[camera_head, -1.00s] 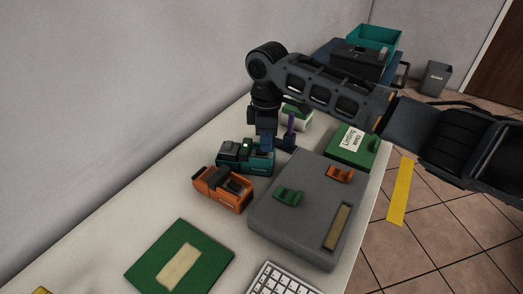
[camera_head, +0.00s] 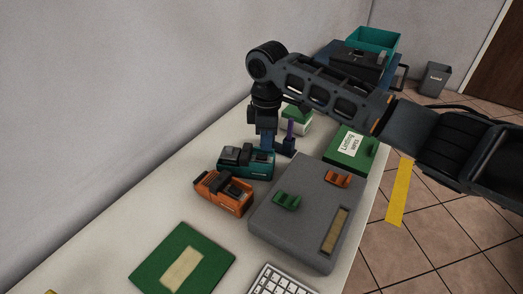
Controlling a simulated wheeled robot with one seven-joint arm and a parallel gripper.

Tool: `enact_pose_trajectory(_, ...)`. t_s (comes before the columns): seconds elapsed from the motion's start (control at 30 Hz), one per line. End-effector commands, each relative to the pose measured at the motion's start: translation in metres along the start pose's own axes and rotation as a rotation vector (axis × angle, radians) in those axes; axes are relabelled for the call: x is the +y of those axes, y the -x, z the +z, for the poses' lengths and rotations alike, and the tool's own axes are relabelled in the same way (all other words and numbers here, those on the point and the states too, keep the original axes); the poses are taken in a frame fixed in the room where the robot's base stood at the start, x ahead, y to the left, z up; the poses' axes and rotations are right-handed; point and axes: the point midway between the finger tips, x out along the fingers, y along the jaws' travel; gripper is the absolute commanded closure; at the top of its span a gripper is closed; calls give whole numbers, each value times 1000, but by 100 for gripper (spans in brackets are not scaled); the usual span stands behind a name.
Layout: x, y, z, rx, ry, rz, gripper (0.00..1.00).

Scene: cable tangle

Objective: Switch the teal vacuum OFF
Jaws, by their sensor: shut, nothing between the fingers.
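The teal vacuum (camera_head: 259,170) is a small boxy unit with dark parts on top. It stands on the white table to the left of the grey box, behind the orange unit. My gripper (camera_head: 269,147) points down at the far right end of the teal vacuum, shut and empty. Its fingertips overlap the vacuum's back edge in the picture; I cannot tell whether they touch it. The vacuum's switch is too small to read, and part of its far right end is hidden behind the fingers.
An orange unit (camera_head: 225,200) stands just in front. A grey box (camera_head: 305,218) with small green and orange rocker pieces lies to the right. A green labelled box (camera_head: 348,149) is behind it. A green board (camera_head: 160,275) and a keyboard (camera_head: 280,281) lie nearer.

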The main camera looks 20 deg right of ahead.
Motion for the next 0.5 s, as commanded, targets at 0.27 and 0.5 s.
enact_pose_trajectory(0.27,0,24,0,0,0,-2,100)
enact_pose_trajectory(0.5,0,41,0,0,1,-1,100)
